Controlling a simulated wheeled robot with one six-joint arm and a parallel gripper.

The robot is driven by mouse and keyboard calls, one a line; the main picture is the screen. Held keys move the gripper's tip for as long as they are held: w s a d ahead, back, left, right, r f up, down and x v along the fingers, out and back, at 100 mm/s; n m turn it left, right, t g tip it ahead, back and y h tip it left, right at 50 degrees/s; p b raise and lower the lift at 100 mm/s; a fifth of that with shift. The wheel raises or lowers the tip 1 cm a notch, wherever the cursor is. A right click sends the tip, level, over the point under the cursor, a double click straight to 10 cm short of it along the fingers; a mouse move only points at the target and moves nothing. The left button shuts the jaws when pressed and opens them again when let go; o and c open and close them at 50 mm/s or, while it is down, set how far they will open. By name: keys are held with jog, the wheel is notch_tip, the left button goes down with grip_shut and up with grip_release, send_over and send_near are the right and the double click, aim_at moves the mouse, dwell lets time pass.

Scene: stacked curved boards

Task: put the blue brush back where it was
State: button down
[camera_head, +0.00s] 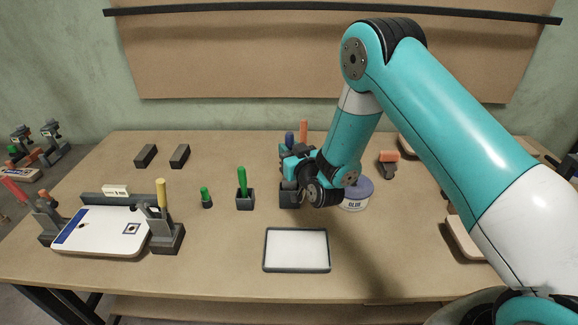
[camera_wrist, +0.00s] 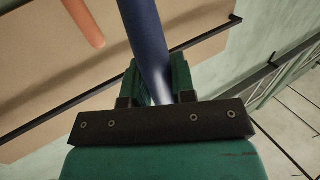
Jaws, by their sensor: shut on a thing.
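The blue brush (camera_head: 290,138) has its handle top showing just above my gripper (camera_head: 294,160) in the head view. In the wrist view the blue handle (camera_wrist: 146,35) stands between the fingers of my gripper (camera_wrist: 156,80), which is shut on it. The brush's lower end is hidden behind the gripper and arm. A dark holder block (camera_head: 288,199) shows just below the gripper; whether the brush touches it I cannot tell. An orange handle (camera_head: 303,130) stands close behind to the right, and also shows in the wrist view (camera_wrist: 83,20).
A glue jar (camera_head: 354,204) stands right of the gripper. A green brush (camera_head: 241,181) stands in a dark holder (camera_head: 245,203) to the left. A white tray (camera_head: 297,250) lies in front. A clamped white board (camera_head: 100,222) is at left. The table's front middle is otherwise clear.

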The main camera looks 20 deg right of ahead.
jog(key=shift+f+p, duration=0.3)
jog(key=shift+f, duration=1.35)
jog(key=shift+f, duration=0.25)
jog(key=c, duration=0.9)
grip_release()
jog(key=shift+c, duration=0.2)
jog(key=shift+r, duration=0.1)
